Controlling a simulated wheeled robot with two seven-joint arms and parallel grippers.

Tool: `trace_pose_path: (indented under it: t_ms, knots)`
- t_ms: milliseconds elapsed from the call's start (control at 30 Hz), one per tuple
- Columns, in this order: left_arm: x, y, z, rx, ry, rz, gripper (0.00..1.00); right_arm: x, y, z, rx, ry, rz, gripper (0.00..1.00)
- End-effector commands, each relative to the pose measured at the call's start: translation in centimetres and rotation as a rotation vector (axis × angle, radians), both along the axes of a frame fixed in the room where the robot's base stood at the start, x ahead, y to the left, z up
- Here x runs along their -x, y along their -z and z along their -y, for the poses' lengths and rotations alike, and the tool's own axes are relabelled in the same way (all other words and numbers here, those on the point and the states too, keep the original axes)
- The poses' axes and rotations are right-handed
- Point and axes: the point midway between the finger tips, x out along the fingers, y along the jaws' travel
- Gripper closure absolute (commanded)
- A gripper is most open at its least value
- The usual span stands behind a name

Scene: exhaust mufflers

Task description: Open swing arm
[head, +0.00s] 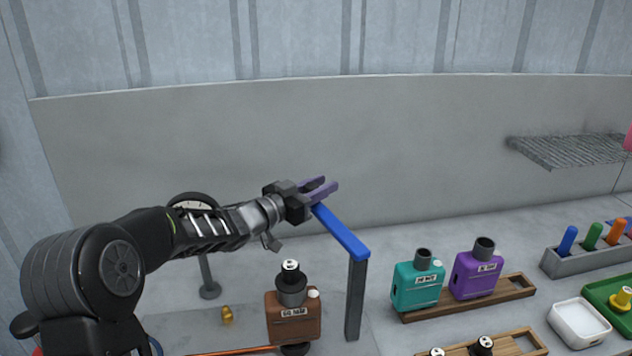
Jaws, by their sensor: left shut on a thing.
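The swing arm is a blue bar (341,233) on top of a dark grey upright post (356,300). It reaches from the post up and to the left in the head view. My left gripper (321,191) comes in from the left and is shut on the far end of the blue bar. The fingers cover that end of the bar. My right gripper is not in view.
A brown muffler box (293,318) stands below my left arm, left of the post. Teal (417,283) and purple (476,274) boxes stand on a wooden rack to the right. A white tray (579,325) lies at the lower right. A grey wall closes the back.

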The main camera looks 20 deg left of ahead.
Motion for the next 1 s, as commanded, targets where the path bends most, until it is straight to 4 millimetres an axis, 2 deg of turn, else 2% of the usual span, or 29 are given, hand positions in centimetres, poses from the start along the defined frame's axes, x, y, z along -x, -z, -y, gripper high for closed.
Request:
trace_pose_path:
  t_ms: [233, 267, 500, 833, 1000]
  knots:
    - [0.0, -0.1, -0.1, 0.0, -0.002, 0.004, 1.0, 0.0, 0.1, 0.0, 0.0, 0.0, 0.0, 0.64]
    - [0.0, -0.1, -0.1, 0.0, -0.002, 0.004, 0.71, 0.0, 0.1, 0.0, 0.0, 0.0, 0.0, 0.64]
    - [0.0, -0.1, 0.0, -0.001, -0.001, 0.003, 0.51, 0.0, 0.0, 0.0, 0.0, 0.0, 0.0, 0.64]
    - [0.2, 0.0, -0.2, 0.0, -0.001, 0.001, 0.5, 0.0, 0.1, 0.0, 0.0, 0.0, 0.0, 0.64]
    - [1.7, 0.1, -1.0, -0.001, -0.002, 0.003, 0.5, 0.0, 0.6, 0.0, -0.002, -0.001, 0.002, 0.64]
